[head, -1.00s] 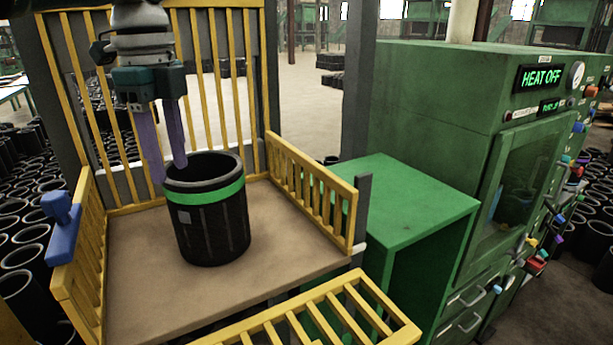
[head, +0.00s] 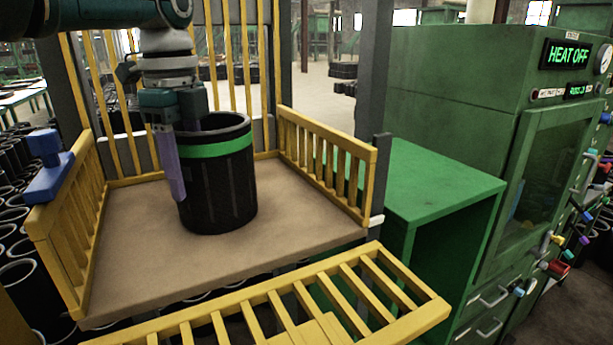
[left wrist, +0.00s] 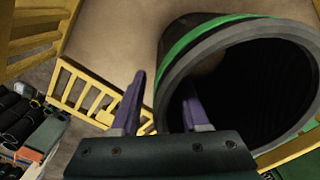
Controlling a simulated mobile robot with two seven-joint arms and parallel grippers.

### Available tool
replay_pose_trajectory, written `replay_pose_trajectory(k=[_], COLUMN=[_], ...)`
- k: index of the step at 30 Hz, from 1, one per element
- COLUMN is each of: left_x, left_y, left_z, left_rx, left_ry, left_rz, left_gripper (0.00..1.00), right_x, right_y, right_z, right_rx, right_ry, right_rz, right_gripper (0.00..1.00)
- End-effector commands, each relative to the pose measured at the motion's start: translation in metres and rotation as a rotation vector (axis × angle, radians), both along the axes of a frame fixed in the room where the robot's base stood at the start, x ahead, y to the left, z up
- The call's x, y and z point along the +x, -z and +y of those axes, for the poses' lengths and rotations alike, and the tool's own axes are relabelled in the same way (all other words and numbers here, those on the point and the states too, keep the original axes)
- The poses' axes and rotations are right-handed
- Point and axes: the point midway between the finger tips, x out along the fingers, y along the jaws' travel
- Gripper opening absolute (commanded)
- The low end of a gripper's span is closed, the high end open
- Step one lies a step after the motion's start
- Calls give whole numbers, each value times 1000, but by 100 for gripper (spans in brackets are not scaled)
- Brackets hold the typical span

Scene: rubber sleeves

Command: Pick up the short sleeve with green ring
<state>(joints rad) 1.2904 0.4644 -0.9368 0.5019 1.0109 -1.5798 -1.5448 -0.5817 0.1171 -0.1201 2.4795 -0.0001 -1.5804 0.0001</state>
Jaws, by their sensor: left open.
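The short black sleeve with a green ring (head: 219,180) stands upright on the brown floor of the yellow-railed platform (head: 130,270). My left gripper (head: 188,160) is pointing down at the sleeve's left rim with purple fingers apart. One finger shows outside the sleeve's wall; the other is hidden behind the rim in the head view. In the left wrist view, the sleeve (left wrist: 215,35) fills the right side, with one finger inside its opening and one outside, the wall between them. My right gripper is not in view.
Yellow rails (head: 325,160) border the platform, and a yellow gate (head: 300,310) lies low in front. A blue handle (head: 48,170) is on the left rail. A green table (head: 440,185) and a green machine (head: 450,100) reading HEAT OFF stand right. Many black sleeves lie at the left.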

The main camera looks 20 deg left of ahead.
Motion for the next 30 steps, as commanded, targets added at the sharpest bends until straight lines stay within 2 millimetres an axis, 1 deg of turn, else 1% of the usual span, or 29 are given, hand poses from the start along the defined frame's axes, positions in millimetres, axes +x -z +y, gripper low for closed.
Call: replay_pose_trajectory(k=[4, 15, 16, 30], left_x=[0, 0, 0, 0], left_y=[-2, -2, -2, -2], left_z=[0, 0, 0, 0], left_rx=[0, 0, 0, 0], left_ry=[-1, -1, -1, -1], left_rz=[-1, 0, 0, 0], left_gripper=[44, 2, 0, 0], right_x=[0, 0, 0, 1], right_y=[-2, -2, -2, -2], right_z=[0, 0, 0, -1], right_rx=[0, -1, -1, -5], right_ry=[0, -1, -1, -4], right_rz=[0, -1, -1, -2], right_gripper=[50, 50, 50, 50])
